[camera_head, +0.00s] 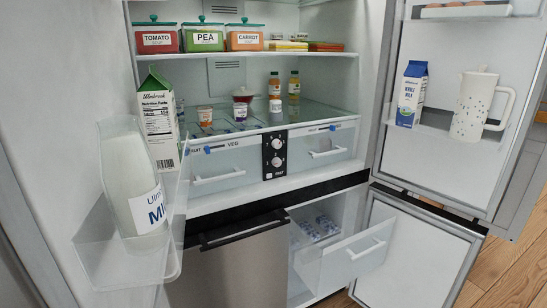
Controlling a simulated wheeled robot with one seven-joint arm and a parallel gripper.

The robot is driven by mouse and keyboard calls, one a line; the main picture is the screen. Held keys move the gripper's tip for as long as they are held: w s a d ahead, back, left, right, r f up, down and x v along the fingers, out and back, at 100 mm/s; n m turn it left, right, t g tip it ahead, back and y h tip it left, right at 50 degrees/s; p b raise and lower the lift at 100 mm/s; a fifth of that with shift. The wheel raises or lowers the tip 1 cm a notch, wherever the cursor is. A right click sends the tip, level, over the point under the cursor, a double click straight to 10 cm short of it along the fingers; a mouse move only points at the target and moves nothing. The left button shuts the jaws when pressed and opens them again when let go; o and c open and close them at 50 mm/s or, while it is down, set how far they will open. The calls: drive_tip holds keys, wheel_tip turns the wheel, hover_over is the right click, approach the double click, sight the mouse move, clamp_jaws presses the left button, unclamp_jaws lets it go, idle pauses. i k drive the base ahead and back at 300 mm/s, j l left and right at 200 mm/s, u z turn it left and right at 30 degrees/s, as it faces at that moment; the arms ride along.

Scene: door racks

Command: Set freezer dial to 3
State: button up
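A black control panel (266,168) sits between the two crisper drawers inside the open fridge. It carries two round light dials, an upper dial (277,143) and a lower dial (277,161), with small white marks around them. The marks and the dials' settings are too small to read, and I cannot tell which dial is the freezer's. My gripper is not in view, and nothing is seen touching the panel.
The left door bin (165,240) holds a milk bottle (132,180) and reaches toward the front. The right door (440,150) stands open with a pitcher (472,105). Below, a freezer drawer (345,262) is pulled out beside the open lower door (415,255).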

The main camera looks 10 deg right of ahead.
sight(276, 162)
drive_tip(key=i+l+u, duration=0.15)
drive_tip(key=i+l, duration=0.25)
drive_tip(key=i+l+u, duration=0.2)
drive_tip(key=i+l, duration=0.2)
drive_tip(key=l, duration=0.15)
drive_tip(key=i+l+u, duration=0.15)
drive_tip(key=i+l, duration=0.2)
drive_tip(key=l, duration=0.2)
